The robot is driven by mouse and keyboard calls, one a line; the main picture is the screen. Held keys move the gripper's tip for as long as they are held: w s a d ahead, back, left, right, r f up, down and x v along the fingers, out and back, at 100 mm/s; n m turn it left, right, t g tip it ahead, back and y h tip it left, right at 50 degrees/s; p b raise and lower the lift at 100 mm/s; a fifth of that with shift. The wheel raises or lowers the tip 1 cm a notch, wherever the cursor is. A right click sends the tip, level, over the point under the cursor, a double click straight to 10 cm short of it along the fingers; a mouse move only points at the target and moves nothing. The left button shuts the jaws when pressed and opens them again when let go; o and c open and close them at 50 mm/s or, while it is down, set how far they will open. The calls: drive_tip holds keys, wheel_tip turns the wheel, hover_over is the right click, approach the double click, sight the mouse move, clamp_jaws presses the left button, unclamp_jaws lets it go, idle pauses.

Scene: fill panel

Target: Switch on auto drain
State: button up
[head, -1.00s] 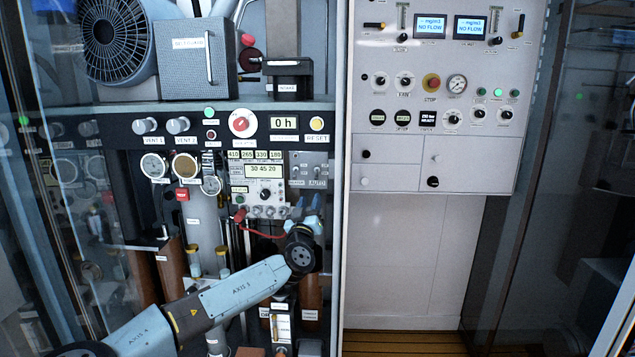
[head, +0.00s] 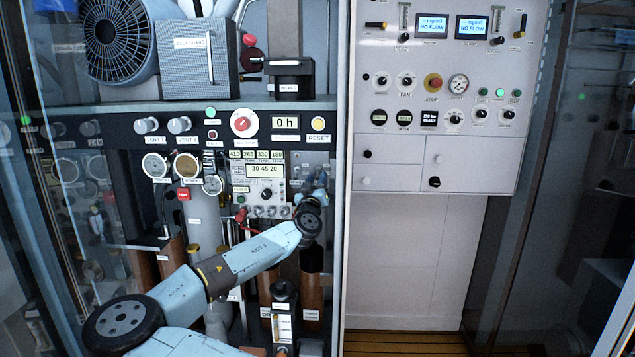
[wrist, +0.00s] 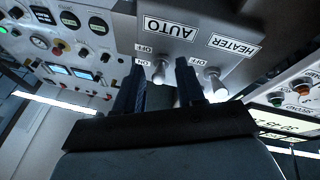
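The grey switch plate (wrist: 200,35) fills the top of the wrist view, with its labels upside down. It carries the AUTO toggle (wrist: 159,72) and the HEATER toggle (wrist: 215,86), both with pale levers and small ON/OFF labels. My gripper (wrist: 160,66) is open. Its two dark fingers stand on either side of the AUTO toggle, and the HEATER toggle is outside the right finger. I cannot tell whether a finger touches a lever. In the head view, my gripper (head: 318,190) is just below the switch plate (head: 310,160) and partly covers it.
Left of the plate is a display panel (head: 265,171) with a red clip and cable below it. The RESET button (head: 318,124) is above. A vertical frame edge (head: 341,200) stands close on the right. The white control cabinet (head: 440,100) is beyond it.

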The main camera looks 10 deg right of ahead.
drive_tip(key=shift+c, duration=0.3)
clamp_jaws()
drive_tip(key=shift+s+a+r+g+y, duration=0.1)
drive_tip(key=shift+r+g+y, duration=0.1)
drive_tip(key=shift+g+y, duration=0.1)
drive_tip(key=shift+a+r+g+y, duration=0.1)
drive_tip(key=shift+r+g+y, duration=0.4)
drive_tip(key=shift+g, duration=0.4)
drive_tip(key=shift+s+r+n+g+y, duration=0.1)
drive_tip(key=shift+r+n+g+y, duration=0.35)
drive_tip(key=shift+g, duration=0.55)
drive_tip(key=shift+r+g, duration=0.2)
drive_tip(key=shift+g, duration=0.1)
